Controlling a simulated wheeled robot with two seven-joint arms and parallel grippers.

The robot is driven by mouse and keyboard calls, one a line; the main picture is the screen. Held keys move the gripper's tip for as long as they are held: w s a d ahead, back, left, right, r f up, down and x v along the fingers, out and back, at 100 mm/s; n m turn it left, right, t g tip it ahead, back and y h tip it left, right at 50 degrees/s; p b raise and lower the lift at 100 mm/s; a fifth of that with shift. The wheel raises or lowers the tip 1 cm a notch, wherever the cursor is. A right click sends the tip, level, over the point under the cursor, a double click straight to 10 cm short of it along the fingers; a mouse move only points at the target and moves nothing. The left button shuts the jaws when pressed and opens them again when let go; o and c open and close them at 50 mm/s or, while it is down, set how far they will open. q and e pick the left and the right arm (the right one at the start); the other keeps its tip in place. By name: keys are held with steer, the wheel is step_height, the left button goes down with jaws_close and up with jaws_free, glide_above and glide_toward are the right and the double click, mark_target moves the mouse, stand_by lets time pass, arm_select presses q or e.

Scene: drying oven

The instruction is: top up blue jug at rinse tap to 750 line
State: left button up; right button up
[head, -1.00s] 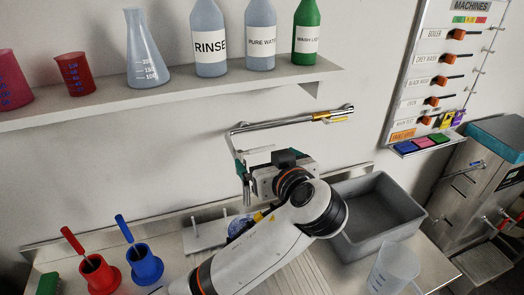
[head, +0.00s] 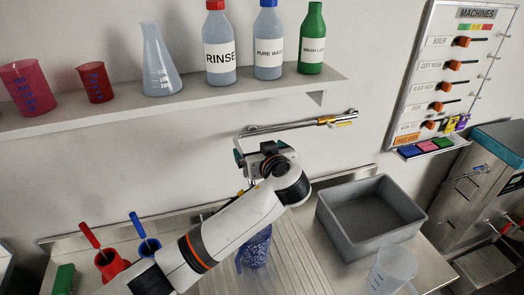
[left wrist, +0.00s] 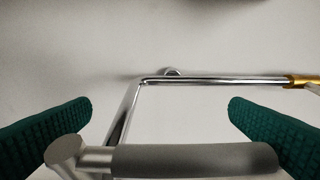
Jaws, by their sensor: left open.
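The blue speckled jug (head: 255,248) stands on the ribbed drainer below my left arm, partly hidden by it. Its fill level and 750 line cannot be read. The chrome tap pipe (head: 285,127) runs along the wall, with a brass fitting and yellow lever at its right end. My left gripper (head: 243,151) is open at the pipe's left end, above the jug. In the left wrist view, the pipe (left wrist: 215,80) bends towards me between the open green fingers, and a grey-sleeved bar (left wrist: 195,158) crosses in front. My right gripper is not in view.
A grey basin (head: 372,238) and a clear measuring jug (head: 393,268) stand to the right. Above, a shelf (head: 200,103) carries bottles, a flask and red beakers. A machine panel (head: 450,75) hangs at right.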

arm_select(q)
steer(key=c, duration=0.8)
steer(key=m+h, duration=0.2)
steer(key=h, duration=0.1)
steer(key=s+m+h+p, duration=0.1)
steer(key=shift+d+t, duration=0.4)
steer(key=shift+c, duration=0.2)
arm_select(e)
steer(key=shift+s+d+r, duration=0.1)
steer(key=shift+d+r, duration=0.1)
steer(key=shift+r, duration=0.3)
arm_select(q)
steer(key=shift+s+d+m+h+p, duration=0.1)
steer(key=shift+s+m+h+p, duration=0.2)
steer(key=shift+m+h+p, duration=0.45)
steer(key=shift+s+m+h+p, duration=0.3)
steer(key=shift+m+h, duration=0.55)
steer(key=shift+h, duration=0.3)
steer(key=shift+s+m+g+h, duration=0.1)
steer(key=shift+m+g+h, duration=0.2)
steer(key=shift+m+h, duration=0.15)
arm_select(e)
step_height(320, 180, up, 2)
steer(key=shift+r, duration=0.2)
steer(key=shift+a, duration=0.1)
